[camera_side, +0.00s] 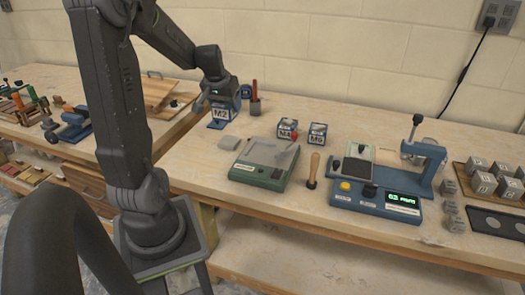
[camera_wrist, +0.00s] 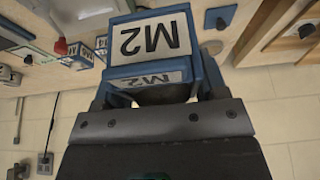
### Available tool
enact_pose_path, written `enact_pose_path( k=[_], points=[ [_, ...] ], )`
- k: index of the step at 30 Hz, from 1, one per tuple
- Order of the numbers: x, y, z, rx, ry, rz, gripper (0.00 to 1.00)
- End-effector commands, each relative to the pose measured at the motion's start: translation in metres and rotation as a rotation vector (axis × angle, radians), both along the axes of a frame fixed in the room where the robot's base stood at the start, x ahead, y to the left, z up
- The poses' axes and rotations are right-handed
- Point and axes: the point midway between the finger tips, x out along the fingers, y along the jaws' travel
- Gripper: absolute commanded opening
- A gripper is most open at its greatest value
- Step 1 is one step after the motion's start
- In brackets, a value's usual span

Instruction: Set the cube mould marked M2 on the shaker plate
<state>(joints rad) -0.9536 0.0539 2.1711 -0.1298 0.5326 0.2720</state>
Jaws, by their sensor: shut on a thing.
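My gripper (camera_side: 218,92) is shut on the blue and white cube mould M2 (camera_side: 222,112), at the back left of the bench. In the wrist view the mould (camera_wrist: 150,38) shows two M2 labels between the jaws (camera_wrist: 152,92). A blue base shows just under it in the side view; I cannot tell whether the mould touches anything below. Neither top bears a mould.
Two similar moulds (camera_side: 287,130) (camera_side: 318,135) stand behind the machines. A wooden-handled tool (camera_side: 313,170) stands between the machines. A dark cup with a red-handled tool (camera_side: 255,106) is right of my gripper. Grey cubes (camera_side: 480,184) lie at the far right.

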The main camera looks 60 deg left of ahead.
Motion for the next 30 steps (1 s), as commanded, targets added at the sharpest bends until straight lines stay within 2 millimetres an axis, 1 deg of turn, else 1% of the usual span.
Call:
enact_pose_path(
  k=[1, 3, 6, 8, 18, 21, 24, 27, 29, 30],
  points=[
    [-0.004, -0.007, 0.002, 0.004, -0.003, 0.001, 0.25],
    [-0.007, -0.014, 0.001, 0.004, -0.002, 0.003, 0.25],
    [-0.003, -0.022, -0.004, 0.001, 0.0, 0.0, 0.25],
    [0.005, -0.027, -0.01, 0.0, 0.0, -0.001, 0.25],
    [0.068, -0.063, -0.053, 0.0, 0.001, -0.005, 0.25],
    [0.081, -0.07, -0.062, 0.001, 0.001, -0.002, 0.25],
    [0.089, -0.074, -0.067, 0.002, -0.001, 0.002, 0.25],
    [0.092, -0.075, -0.072, 0.001, -0.002, 0.004, 0.25],
    [0.092, -0.076, -0.078, 0.0, 0.0, 0.004, 0.25],
    [0.092, -0.076, -0.084, -0.001, 0.002, 0.004, 0.25]
  ],
)
